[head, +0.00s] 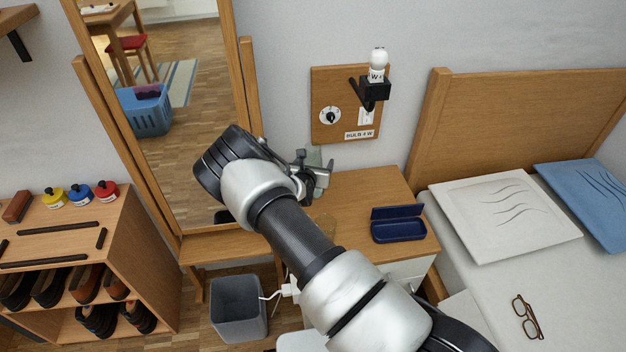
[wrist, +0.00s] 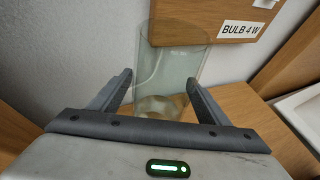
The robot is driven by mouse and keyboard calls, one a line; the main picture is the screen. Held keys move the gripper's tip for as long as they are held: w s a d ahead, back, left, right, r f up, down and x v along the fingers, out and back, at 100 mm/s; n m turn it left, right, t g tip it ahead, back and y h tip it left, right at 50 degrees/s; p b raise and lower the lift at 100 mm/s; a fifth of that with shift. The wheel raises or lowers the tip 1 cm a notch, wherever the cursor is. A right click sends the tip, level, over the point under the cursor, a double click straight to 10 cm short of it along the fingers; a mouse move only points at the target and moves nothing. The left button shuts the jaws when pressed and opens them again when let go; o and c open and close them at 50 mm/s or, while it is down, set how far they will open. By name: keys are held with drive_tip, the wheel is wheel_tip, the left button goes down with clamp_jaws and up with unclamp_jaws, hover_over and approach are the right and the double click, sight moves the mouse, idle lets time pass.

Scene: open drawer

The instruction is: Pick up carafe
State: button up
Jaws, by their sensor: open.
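The carafe (wrist: 172,62) is a clear, slightly green glass vessel, upright in the wrist view, ahead of and between the two fingers. Its lower part shows through the gap, and I cannot tell whether either finger touches it. In the head view a small pale-green part of the carafe (head: 315,157) shows behind my gripper (head: 316,178); the rest is hidden by the gripper and arm. In the wrist view my gripper (wrist: 160,80) is open, with one finger on each side of the glass.
The carafe is by the wall on a wooden bedside surface (head: 365,187). An open blue case (head: 398,230) lies to its right. A wall board (head: 345,125) with a bulb (head: 377,62) hangs above. A mirror (head: 185,110) stands left, and the bed with a white pillow (head: 505,215) is right.

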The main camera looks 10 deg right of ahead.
drive_tip(key=c, duration=1.6)
drive_tip(key=shift+w+r, duration=0.1)
drive_tip(key=shift+r, duration=0.05)
drive_tip(key=shift+c, duration=0.7)
drive_tip(key=shift+r, duration=0.1)
